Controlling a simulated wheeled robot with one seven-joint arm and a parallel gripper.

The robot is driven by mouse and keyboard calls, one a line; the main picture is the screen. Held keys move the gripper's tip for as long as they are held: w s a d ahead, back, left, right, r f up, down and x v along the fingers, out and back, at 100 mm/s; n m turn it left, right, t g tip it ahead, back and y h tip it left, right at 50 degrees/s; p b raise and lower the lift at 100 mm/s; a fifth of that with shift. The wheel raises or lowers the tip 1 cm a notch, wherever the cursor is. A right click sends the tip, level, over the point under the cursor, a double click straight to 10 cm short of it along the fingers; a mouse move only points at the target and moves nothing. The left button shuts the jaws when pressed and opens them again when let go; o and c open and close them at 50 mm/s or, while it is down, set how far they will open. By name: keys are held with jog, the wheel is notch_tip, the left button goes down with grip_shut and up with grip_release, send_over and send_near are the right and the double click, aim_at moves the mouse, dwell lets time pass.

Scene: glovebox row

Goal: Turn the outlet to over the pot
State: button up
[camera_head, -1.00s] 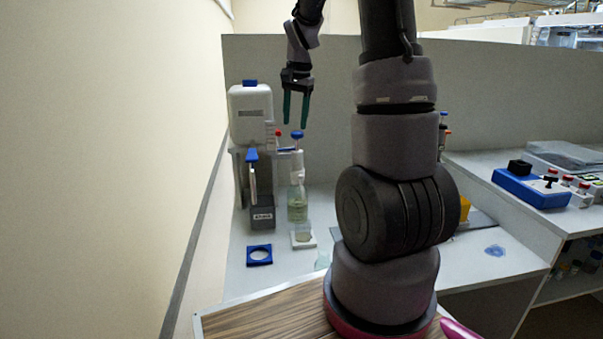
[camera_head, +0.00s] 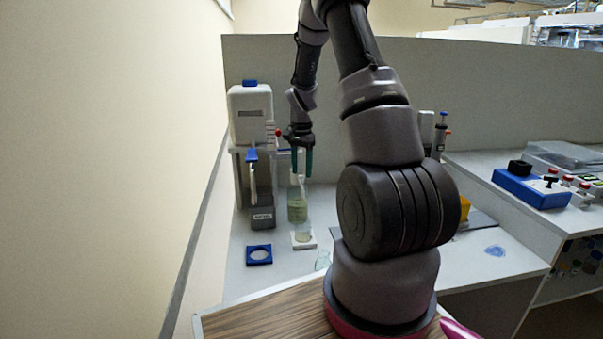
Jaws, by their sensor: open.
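A bottle with greenish liquid (camera_head: 297,208) stands on the bench at the left, with a pale upper part. My gripper (camera_head: 301,172) points down with its teal fingers open around or just in front of the bottle's top. The blue cap seen there earlier is hidden behind my gripper. I cannot make out the outlet or which way it points. A small pale round thing, possibly the pot (camera_head: 303,236), sits on a white square pad (camera_head: 311,243) in front of the bottle. Whether the fingers touch the bottle's top is unclear.
A white tank with a blue cap (camera_head: 250,113) stands left of the bottle, with a blue-topped lever (camera_head: 252,156) and dark labelled box (camera_head: 262,218) below. A grey partition (camera_head: 420,75) closes the back.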

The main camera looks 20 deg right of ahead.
jog(key=shift+f, duration=0.8)
grip_shut()
dwell(0.9)
